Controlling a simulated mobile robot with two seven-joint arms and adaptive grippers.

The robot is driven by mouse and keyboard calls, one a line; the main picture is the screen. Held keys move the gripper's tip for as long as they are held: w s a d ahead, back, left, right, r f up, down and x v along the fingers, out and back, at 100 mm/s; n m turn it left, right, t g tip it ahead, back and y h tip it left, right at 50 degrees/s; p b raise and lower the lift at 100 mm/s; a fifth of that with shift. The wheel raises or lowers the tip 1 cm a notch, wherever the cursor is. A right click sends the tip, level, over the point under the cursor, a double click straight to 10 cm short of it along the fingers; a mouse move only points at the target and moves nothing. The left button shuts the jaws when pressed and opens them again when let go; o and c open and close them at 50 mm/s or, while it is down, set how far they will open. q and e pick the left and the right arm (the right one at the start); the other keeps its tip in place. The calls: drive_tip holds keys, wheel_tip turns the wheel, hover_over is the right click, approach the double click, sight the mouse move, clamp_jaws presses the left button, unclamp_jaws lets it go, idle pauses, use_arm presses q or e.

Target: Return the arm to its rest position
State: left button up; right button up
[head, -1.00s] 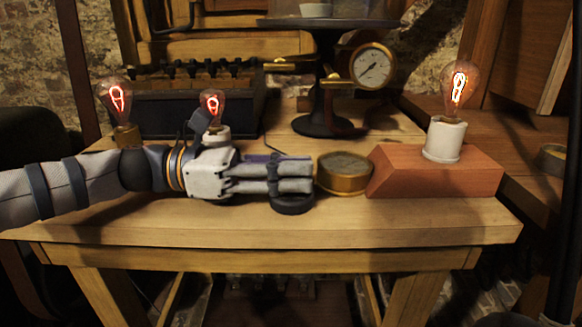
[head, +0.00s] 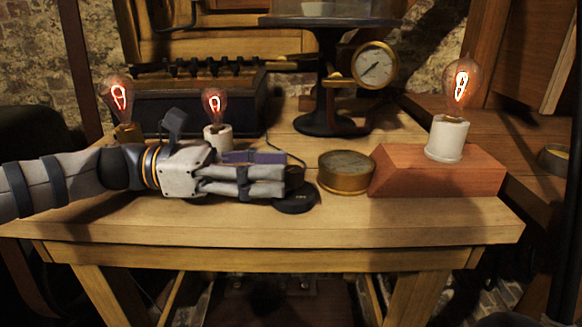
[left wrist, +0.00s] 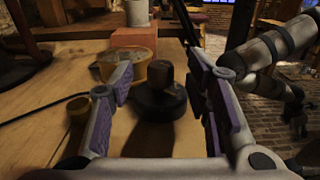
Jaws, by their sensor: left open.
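My left arm (head: 70,178) reaches in from the left, low over the wooden table (head: 250,228). My left gripper (head: 287,180) is open, its fingers pointing right. A black round base (head: 297,198) sits on the table by the fingertips, partly hidden by them. In the left wrist view my two gripper fingers (left wrist: 165,82) stand wide apart. The black base (left wrist: 160,104), with a dark brown cylinder (left wrist: 166,76) above it, shows in the gap between them. Nothing is visibly held. My right gripper does not show.
A brass gauge (head: 345,173) lies just right of the black base. A reddish wooden block (head: 437,172) carries a lit bulb (head: 463,85) in a white socket. Two lit bulbs (head: 118,97) (head: 214,104) stand behind my arm. A dark pedestal stand (head: 327,115) is farther back.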

use_arm(q)
drive_tip(key=a, duration=0.3)
drive_tip(key=shift+a, duration=0.35)
